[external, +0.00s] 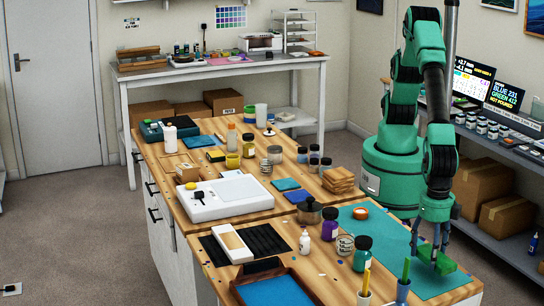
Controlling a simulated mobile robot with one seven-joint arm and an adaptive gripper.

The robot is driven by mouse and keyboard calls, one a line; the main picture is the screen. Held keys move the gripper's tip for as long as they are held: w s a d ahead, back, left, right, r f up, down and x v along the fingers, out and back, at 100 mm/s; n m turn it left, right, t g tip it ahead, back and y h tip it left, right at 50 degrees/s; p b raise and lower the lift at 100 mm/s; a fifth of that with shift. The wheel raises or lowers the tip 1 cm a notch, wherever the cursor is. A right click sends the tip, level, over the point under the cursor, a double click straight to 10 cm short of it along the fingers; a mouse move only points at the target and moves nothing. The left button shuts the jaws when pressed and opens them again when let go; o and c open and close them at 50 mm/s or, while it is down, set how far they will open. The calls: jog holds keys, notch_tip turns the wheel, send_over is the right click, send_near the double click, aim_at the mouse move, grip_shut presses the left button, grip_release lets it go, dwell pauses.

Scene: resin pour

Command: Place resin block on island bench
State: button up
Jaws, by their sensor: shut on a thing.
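The island bench (322,270) has a wooden top crowded with workshop items. My gripper (435,246) points down over the teal mat (388,225) at the bench's right end. It is shut on a green block (444,263), which looks like the resin block. The block is at the fingertips, low over the mat; I cannot tell whether it touches the mat. My gripper partly hides its upper side.
Green (362,253) and purple (329,224) jars and a round orange-topped item (360,213) stand left of the gripper. Cups with a green (405,270) and a yellow handle (366,281) stand in front. A shelf (499,242) with boxes is at right.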

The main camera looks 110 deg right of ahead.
aim_at(429, 255)
jog(key=shift+a+f, duration=0.1)
dwell(0.3)
jog(key=shift+f+b, duration=0.5)
jog(key=shift+f, duration=1.2)
jog(key=o, duration=1.4)
jog(key=shift+f, duration=0.1)
jog(key=shift+c, duration=0.2)
jog(key=r+p, duration=0.2)
jog(key=r, duration=1)
jog(key=shift+d+r+p, duration=0.15)
jog(key=shift+d+p, duration=0.05)
jog(key=shift+p, duration=0.15)
jog(key=shift+w, duration=0.1)
